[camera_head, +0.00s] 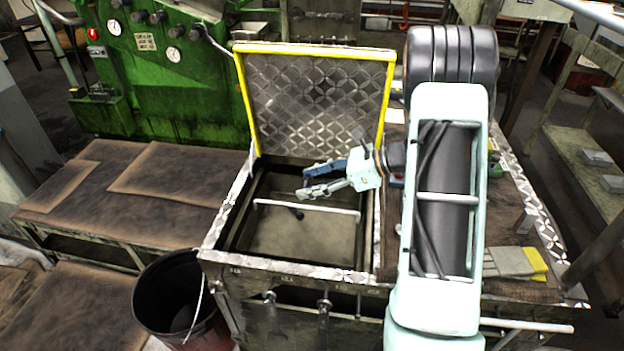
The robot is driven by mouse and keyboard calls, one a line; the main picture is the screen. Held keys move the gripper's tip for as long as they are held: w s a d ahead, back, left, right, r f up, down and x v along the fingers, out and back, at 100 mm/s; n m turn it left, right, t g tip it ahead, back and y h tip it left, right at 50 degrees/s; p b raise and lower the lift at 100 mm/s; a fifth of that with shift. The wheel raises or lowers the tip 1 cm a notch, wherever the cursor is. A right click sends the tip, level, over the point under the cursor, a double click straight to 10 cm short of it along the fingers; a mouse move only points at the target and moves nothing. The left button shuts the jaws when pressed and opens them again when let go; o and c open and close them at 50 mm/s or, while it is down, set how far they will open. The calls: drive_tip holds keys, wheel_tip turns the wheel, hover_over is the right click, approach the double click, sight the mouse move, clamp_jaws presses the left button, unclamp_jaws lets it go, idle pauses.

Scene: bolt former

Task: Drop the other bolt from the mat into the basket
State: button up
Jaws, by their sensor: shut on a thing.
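My gripper (304,184) reaches in from the right over the open square tank, above the basket (262,240) sunk in it. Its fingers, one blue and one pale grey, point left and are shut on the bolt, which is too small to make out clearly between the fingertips. A pale handle bar (335,210) crosses the basket below my gripper. A small dark piece (297,213) shows just under the bar; I cannot tell whether it is a bolt. The brown mat (515,205) lies on the bench top to the right, partly hidden by my arm.
The tank's raised lid (315,100) with its yellow edge stands behind my gripper. Gloves (510,262) lie on the mat's front part. A black bucket (160,295) stands at the front left. A green machine (170,65) fills the back left.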

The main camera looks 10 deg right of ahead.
drive_tip(key=f+b, duration=0.2)
drive_tip(key=f, duration=0.1)
drive_tip(key=f+b, duration=0.1)
drive_tip(key=b, duration=0.1)
drive_tip(key=shift+w+f, duration=0.35)
drive_tip(key=shift+f, duration=0.05)
drive_tip(key=o, duration=1.3)
drive_tip(key=shift+d, duration=0.1)
drive_tip(key=v, duration=1.2)
